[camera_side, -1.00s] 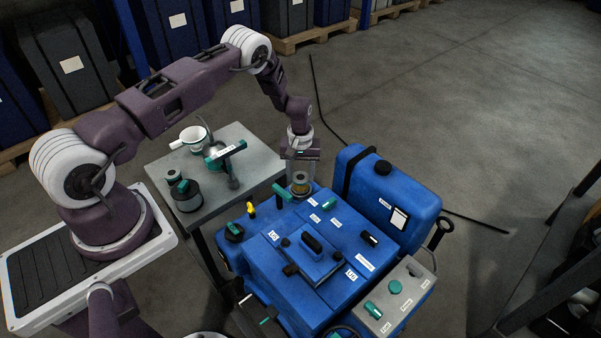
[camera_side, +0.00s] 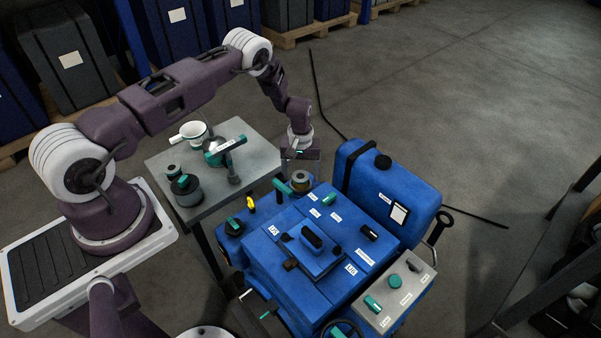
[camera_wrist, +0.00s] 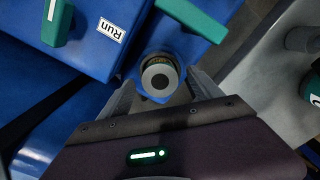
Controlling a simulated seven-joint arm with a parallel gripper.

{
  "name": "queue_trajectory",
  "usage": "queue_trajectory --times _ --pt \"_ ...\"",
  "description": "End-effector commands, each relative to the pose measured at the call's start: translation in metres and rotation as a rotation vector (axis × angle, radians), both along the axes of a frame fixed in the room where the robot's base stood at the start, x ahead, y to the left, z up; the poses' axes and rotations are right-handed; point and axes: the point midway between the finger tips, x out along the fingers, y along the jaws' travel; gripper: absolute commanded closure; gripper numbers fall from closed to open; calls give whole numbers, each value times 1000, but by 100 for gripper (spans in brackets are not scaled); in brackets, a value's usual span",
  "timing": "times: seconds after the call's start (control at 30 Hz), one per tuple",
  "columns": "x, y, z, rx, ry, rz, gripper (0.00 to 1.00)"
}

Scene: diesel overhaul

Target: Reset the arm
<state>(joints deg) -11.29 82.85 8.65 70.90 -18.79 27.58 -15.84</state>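My gripper (camera_side: 304,172) points down at the left rear corner of the blue engine unit (camera_side: 320,262). A short round metal part (camera_side: 301,182) with a brownish band stands on that corner just under the gripper. In the wrist view the grey top of the round part (camera_wrist: 160,76) shows between my gripper's two spread fingers (camera_wrist: 162,95). There are gaps on both sides, so the gripper looks open and empty. The height between fingertips and part is hard to judge.
A teal handle (camera_side: 283,186) stands close beside the round part. A blue tank (camera_side: 400,190) is at right. Open floor lies behind.

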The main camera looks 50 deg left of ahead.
Motion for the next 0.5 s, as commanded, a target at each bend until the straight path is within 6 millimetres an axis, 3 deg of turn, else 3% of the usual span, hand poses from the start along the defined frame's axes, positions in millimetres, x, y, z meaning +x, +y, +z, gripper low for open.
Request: queue_trajectory --times 0.17,0.27,0.5 --pt "0 0 0 0 0 0 26" --pt "0 0 0 0 0 0 16" --pt "0 0 0 0 0 0 16"
